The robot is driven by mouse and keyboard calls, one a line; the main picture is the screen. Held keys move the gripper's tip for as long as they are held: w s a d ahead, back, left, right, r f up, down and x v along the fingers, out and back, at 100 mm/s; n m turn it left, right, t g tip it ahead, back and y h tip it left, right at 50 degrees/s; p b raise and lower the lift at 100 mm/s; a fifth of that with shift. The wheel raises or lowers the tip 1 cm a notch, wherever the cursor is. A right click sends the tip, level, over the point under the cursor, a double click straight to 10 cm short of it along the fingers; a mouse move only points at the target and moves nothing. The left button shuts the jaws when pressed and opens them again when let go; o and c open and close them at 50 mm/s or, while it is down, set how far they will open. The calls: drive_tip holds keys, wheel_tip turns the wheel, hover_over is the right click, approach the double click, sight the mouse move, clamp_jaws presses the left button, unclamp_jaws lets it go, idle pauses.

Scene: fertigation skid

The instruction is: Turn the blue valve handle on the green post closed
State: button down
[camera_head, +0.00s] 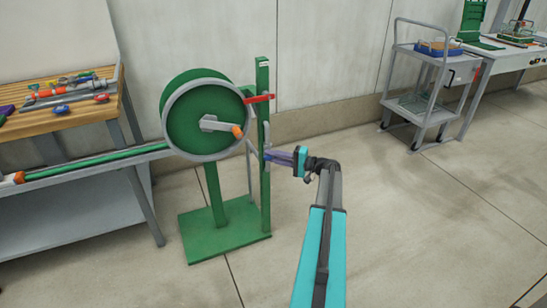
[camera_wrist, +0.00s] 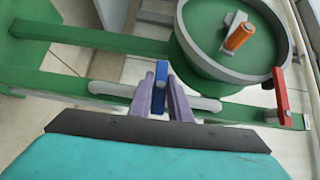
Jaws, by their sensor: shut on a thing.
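The blue valve handle (camera_wrist: 161,74) shows in the wrist view between the two purple fingers of my gripper (camera_wrist: 164,88). The fingers are shut on it, one on each side, and cover part of it. The handle lies across the length of the green post (camera_wrist: 232,113) there. In the head view my gripper (camera_head: 281,157) reaches the right side of the upright green post (camera_head: 263,135) at about mid-height.
A red handle (camera_head: 258,98) sits higher on the post; it also shows in the wrist view (camera_wrist: 281,97). A green reel (camera_head: 205,115) with an orange-gripped crank stands just left. A wooden-topped bench (camera_head: 60,112) is at left, a grey cart (camera_head: 415,75) at right. The floor between is clear.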

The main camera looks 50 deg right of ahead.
idle(0.3)
drive_tip(key=c, duration=1.7)
unclamp_jaws()
drive_tip(key=shift+s, duration=0.15)
drive_tip(key=v, duration=0.6)
drive_tip(key=p+v, duration=0.1)
drive_tip(key=v, duration=0.6)
drive_tip(key=shift+s+d+f, duration=0.15)
drive_tip(key=shift+s+f, duration=0.05)
drive_tip(key=shift+s, duration=0.05)
